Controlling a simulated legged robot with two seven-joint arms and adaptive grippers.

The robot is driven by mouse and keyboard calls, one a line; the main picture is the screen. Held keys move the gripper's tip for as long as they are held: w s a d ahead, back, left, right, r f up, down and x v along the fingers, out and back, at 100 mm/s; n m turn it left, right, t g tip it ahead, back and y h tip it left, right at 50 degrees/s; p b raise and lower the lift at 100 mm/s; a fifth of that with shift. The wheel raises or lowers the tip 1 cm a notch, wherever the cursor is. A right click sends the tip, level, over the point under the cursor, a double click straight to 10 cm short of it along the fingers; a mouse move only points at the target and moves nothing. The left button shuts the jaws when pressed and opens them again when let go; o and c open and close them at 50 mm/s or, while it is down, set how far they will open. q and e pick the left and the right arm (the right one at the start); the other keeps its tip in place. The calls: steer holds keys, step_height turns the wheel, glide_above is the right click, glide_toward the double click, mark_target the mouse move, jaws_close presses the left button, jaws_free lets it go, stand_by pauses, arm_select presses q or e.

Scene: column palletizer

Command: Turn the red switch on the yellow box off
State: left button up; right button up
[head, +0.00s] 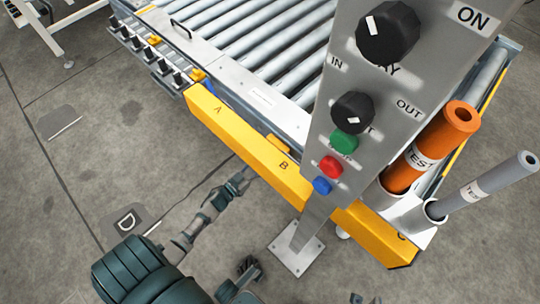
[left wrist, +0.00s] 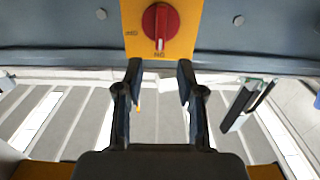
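In the left wrist view a red rotary switch (left wrist: 160,22) sits on a yellow box (left wrist: 188,42). Its white mark points down in the picture, at a label that reads as an upside-down ON. Another label, hard to read, is at the switch's left. My left gripper (left wrist: 159,72) is open and empty, its two fingers apart just below the switch in the picture, with no visible contact. In the head view my left gripper (head: 242,178) is beside the yellow beam near letter B. The switch cannot be made out there.
A grey control panel (head: 385,115) with black knobs and green, red and blue buttons rises at the right. The yellow beam (head: 245,143) edges the roller conveyor (head: 265,35). Orange (head: 425,150) and grey (head: 485,185) tubes stand in holders. Floor at left is open.

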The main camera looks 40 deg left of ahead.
arm_select(q)
steer(key=shift+w+f+b, duration=0.1)
steer(key=shift+w+b, duration=0.5)
steer(key=shift+w, duration=2.3)
steer(key=shift+d, duration=0.3)
jaws_close()
